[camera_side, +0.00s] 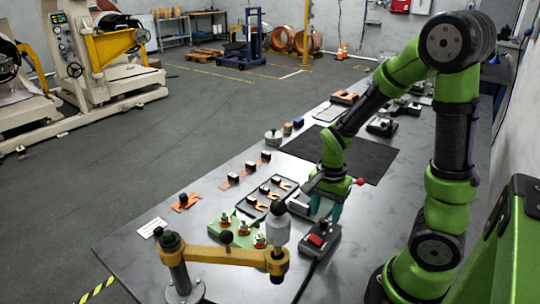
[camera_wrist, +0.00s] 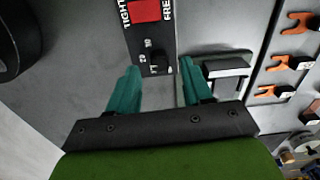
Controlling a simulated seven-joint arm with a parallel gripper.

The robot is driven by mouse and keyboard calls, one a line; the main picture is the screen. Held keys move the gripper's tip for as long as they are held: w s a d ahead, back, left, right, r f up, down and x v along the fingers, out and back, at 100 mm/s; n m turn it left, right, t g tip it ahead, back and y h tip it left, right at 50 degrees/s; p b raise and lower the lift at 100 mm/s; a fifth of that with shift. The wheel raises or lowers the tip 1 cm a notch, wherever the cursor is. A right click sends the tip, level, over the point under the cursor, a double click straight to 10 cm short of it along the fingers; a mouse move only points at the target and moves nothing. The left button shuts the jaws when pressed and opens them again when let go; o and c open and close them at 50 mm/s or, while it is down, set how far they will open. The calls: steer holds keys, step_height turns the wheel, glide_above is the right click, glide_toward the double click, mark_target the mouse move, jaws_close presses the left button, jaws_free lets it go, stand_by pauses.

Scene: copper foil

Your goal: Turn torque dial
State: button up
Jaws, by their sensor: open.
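The torque dial (camera_wrist: 158,60) is a small black knob with white numbers beside it, on the end of a dark control box (camera_wrist: 148,38). The box also carries a red rocker marked TIGHT and FREE (camera_wrist: 145,11). In the side view the box (camera_side: 328,248) sits on the table with its red rocker (camera_side: 317,239) showing; I cannot make out the dial there. My gripper (camera_side: 326,210) points down just above the far end of the box. In the wrist view my gripper's teal fingers (camera_wrist: 160,70) are open and apart, with the dial between and slightly beyond them.
A grey block-shaped fixture (camera_wrist: 226,70) stands close to the right finger. A tray of orange-copper forks (camera_side: 268,196) lies left of my gripper. A yellow arm on a post (camera_side: 225,255) and a green plate with several terminals (camera_side: 232,236) stand in front. A black mat (camera_side: 345,148) lies behind.

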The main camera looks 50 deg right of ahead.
mark_target(323, 219)
step_height(323, 219, up, 15)
steer(key=shift+f, duration=0.15)
stand_by(0.4)
steer(key=a+r+n+t+y, duration=0.1)
steer(key=a+r+n+t, duration=0.1)
steer(key=a+n, duration=0.4)
steer(key=s+a+r+n+t+y, duration=0.1)
steer(key=a+r+n+t, duration=0.1)
steer(key=a+n+t, duration=0.3)
steer(key=shift+a+r+n, duration=0.15)
steer(key=shift+a+n, duration=0.4)
steer(key=shift+n, duration=0.65)
